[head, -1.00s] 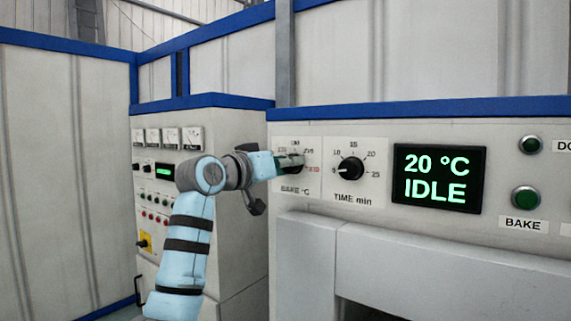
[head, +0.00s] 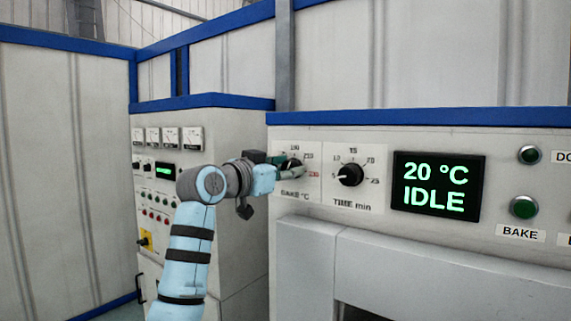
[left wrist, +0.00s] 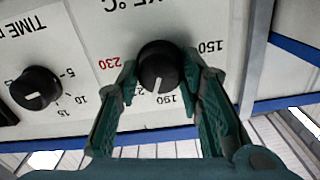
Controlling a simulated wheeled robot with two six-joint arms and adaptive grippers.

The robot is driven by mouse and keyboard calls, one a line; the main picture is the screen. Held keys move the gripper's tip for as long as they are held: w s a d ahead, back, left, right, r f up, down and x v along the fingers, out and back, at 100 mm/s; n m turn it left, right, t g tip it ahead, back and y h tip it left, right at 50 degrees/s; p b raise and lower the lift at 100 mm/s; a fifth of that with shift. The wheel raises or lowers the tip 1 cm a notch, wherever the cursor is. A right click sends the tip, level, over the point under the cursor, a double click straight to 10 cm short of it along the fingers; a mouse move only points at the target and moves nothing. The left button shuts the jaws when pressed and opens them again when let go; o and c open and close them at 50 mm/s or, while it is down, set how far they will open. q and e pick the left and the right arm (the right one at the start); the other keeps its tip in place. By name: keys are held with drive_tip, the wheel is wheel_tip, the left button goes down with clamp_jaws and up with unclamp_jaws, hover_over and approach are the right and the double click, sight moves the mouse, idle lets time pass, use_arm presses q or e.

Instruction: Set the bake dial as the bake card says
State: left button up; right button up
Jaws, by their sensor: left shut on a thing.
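The bake dial (head: 293,166) is a black round knob on the white "BAKE °C" plate at the left of the oven panel. It also shows upside down in the left wrist view (left wrist: 160,66). Its white pointer mark is close to the 190 label; 150 and a red 230 are also readable there. My left gripper (head: 288,168) is at the dial, with a green finger on either side, shut on the knob. The left finger in the left wrist view covers part of the scale. I see no bake card. My right gripper is not in view.
The time dial (head: 350,174) is just right of the bake dial, its pointer towards 5. A display (head: 437,187) reads 20 °C IDLE. A green BAKE button (head: 524,207) is further right. A cabinet with gauges (head: 167,139) stands left, behind my arm.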

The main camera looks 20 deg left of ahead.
use_arm(q)
drive_tip(key=m, duration=0.4)
drive_tip(key=shift+m+p, duration=0.35)
drive_tip(key=shift+m, duration=0.05)
idle(0.4)
drive_tip(key=o, duration=1.2)
drive_tip(key=shift+c, duration=0.2)
drive_tip(key=v, duration=1.2)
drive_tip(key=shift+w+d+f, duration=0.1)
drive_tip(key=shift+f, duration=0.05)
